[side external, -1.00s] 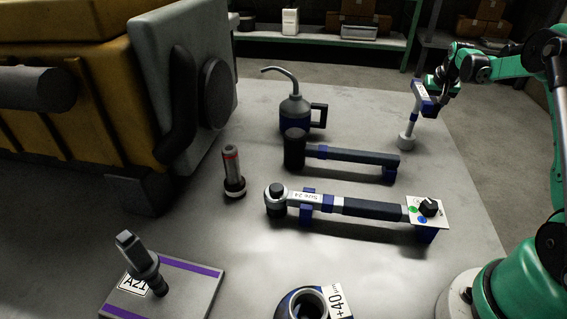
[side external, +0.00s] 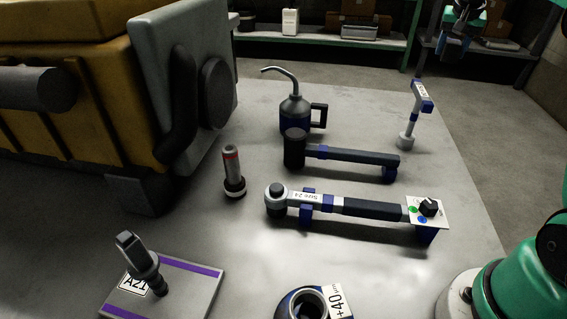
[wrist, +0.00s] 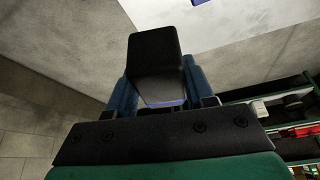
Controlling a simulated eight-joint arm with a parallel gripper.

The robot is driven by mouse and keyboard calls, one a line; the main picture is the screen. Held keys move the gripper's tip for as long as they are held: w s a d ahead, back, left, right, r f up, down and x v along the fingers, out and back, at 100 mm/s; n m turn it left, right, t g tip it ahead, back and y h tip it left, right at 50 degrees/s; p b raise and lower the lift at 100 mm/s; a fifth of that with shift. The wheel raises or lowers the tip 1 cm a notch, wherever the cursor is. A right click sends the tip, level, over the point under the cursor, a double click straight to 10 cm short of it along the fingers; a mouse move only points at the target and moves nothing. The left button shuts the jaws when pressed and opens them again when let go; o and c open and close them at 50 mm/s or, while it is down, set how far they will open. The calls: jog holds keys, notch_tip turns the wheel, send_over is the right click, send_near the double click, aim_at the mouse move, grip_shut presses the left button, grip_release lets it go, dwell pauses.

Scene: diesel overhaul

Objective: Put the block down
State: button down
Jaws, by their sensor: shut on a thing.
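In the wrist view a dark block (wrist: 153,52) stands up between the two blue fingers of my gripper (wrist: 160,88). The gripper is shut on it. The block's faces look plain, and its lower end is partly hidden between the fingers. In the side external view my gripper (side external: 455,44) is high at the top right, beyond the table and apart from it. The block cannot be clearly made out there.
The grey table (side external: 350,260) holds a labelled post stand (side external: 407,138), two long wrenches (side external: 355,156) (side external: 370,208), an oil can (side external: 295,112), a red-ringed cylinder (side external: 232,172) and a purple-striped plate (side external: 195,285). A yellow engine (side external: 95,95) stands left; shelves (side external: 330,40) behind.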

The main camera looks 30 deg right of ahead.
jog(key=s+a+m+g, duration=0.2)
jog(key=s+a+m, duration=0.3)
jog(key=a+m, duration=0.15)
jog(key=m+g, duration=0.4)
jog(key=m, duration=0.5)
send_over(445, 185)
jog(key=w+a, duration=0.1)
jog(key=shift+y, duration=0.4)
notch_tip(445, 185, down, 20)
jog(key=shift+f, duration=0.1)
jog(key=shift+c, duration=1.7)
grip_release()
jog(key=shift+f, duration=0.1)
